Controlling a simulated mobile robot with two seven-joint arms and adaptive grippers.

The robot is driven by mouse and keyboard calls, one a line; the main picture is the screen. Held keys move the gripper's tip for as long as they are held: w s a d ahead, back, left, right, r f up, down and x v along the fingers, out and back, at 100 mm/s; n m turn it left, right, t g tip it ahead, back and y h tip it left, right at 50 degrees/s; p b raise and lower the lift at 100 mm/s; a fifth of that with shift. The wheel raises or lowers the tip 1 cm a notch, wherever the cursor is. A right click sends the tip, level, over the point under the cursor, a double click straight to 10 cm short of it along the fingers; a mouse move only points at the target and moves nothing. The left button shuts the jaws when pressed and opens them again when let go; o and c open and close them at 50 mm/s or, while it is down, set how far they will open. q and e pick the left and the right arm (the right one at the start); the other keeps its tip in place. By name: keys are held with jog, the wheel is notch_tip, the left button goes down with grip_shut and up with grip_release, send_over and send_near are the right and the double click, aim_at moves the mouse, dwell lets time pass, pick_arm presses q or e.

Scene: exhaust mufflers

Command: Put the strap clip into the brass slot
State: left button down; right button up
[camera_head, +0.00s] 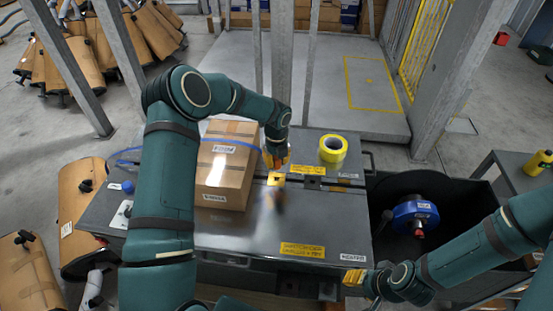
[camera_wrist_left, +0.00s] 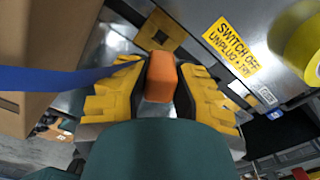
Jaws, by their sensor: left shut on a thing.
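The strap clip is an orange block (camera_wrist_left: 161,78) between the yellow fingers of my left gripper (camera_wrist_left: 158,85), which is shut on it. The blue strap (camera_wrist_left: 50,79) runs from the left to this gripper; in the head view the strap (camera_head: 231,141) crosses the top of the carton. The brass slot (camera_wrist_left: 178,34) is a square brass plate with a dark opening, just beyond the clip in the wrist view; it also shows on the bench in the head view (camera_head: 276,180). The clip appears apart from the slot. My right gripper (camera_head: 354,278) is over the bench's front right corner; its opening is unclear.
A cardboard carton (camera_head: 225,170) stands left of the slot on the grey bench (camera_head: 310,222). A yellow tape roll (camera_head: 333,149) lies to the right behind. A dark bin (camera_head: 385,193) holding a blue reel (camera_head: 414,215) is beside the bench. The bench's front middle is clear.

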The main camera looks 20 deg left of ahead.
pick_arm(q)
jog(key=m, duration=0.6)
jog(key=shift+r+p, duration=0.2)
jog(key=shift+p, duration=0.2)
jog(key=shift+f, duration=0.1)
jog(key=shift+f+b, duration=1.85)
jog(key=shift+f, duration=0.95)
jog(key=shift+f+b, duration=0.3)
jog(key=shift+f, duration=0.15)
jog(key=c, duration=0.8)
grip_release()
notch_tip(320, 180, up, 12)
jog(key=shift+r, duration=0.1)
